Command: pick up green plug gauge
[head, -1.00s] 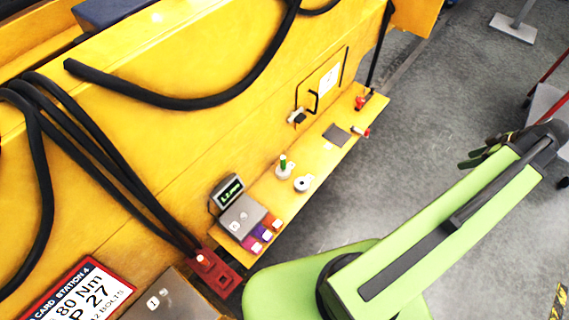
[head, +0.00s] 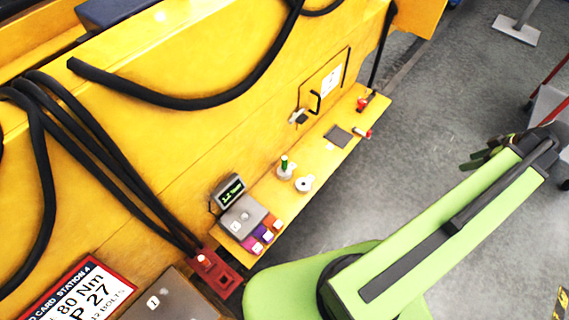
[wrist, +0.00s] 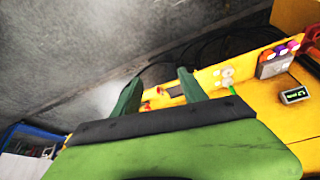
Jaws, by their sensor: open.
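The green plug gauge (head: 284,162) stands upright in a pale round holder (head: 285,173) on the narrow yellow shelf (head: 318,162). In the wrist view a small green stick, which looks like the gauge (wrist: 232,90), shows just right of my right finger. My gripper (head: 482,152) is out over the grey floor, right of the shelf and well apart from the gauge. In the wrist view its two green fingers (wrist: 157,93) are spread with nothing between them up close; the shelf shows beyond.
A white ring-shaped piece (head: 303,184) stands beside the holder. A grey box (head: 241,217), a small display (head: 229,191) and coloured blocks (head: 262,234) fill the shelf's near end. A dark pad (head: 338,136) and red-ended pieces lie farther along. Black hoses hang on the yellow wall.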

